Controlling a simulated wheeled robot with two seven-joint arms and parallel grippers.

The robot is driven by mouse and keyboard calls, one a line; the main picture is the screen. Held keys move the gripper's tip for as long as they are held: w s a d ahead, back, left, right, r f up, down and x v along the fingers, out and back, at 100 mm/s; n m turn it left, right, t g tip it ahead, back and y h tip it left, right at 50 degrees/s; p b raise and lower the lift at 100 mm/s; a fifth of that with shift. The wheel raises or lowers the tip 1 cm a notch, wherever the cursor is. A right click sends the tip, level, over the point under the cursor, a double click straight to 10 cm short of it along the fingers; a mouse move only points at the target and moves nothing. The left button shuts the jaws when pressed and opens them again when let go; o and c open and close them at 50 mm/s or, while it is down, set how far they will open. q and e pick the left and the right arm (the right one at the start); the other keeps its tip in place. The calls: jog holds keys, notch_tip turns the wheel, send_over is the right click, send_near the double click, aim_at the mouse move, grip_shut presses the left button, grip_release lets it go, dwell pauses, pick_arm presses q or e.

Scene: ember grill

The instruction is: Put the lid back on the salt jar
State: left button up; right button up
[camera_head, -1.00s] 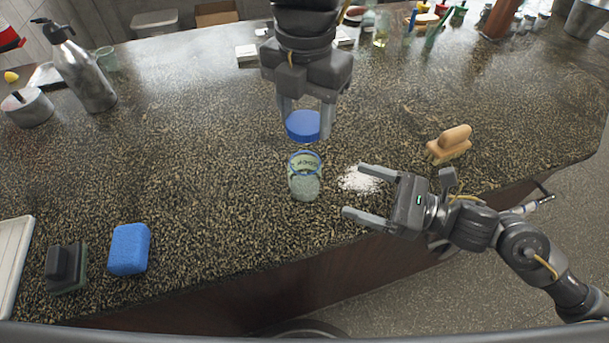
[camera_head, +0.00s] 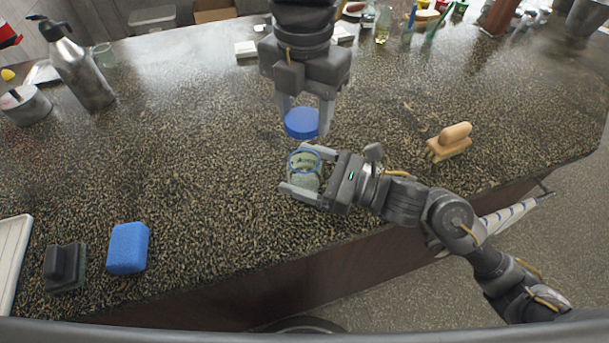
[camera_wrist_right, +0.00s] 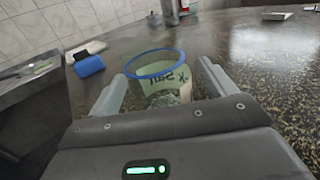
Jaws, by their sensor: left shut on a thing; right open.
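The salt jar (camera_head: 305,172) stands upright and open on the dark speckled counter, with a blue ring at its mouth. The jar (camera_wrist_right: 162,80) also shows in the right wrist view, with its lower part hidden by my gripper body. The blue lid (camera_head: 301,123) is held by my left gripper (camera_head: 304,112), above and slightly behind the jar in the head view. My left gripper is shut on the lid. My right gripper (camera_head: 301,168) is open, with one finger on each side of the jar. I cannot tell whether the fingers touch it.
A wooden brush (camera_head: 450,142) lies to the right. A blue sponge (camera_head: 128,248), a dark scrubber (camera_head: 65,268) and a white tray (camera_head: 10,255) are at the front left. A metal bottle (camera_head: 78,65) stands at the back left. The middle left of the counter (camera_head: 200,150) is clear.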

jog(key=c, duration=1.4)
pick_arm(q)
send_over(305, 145)
jog(key=s, duration=0.2)
jog(key=shift+s+f, duration=0.15)
jog(key=shift+f, duration=2.35)
pick_arm(e)
jog(key=shift+c, duration=0.2)
pick_arm(q)
jog(key=shift+f, duration=0.15)
jog(key=shift+f, duration=0.75)
jog(key=shift+f, duration=0.55)
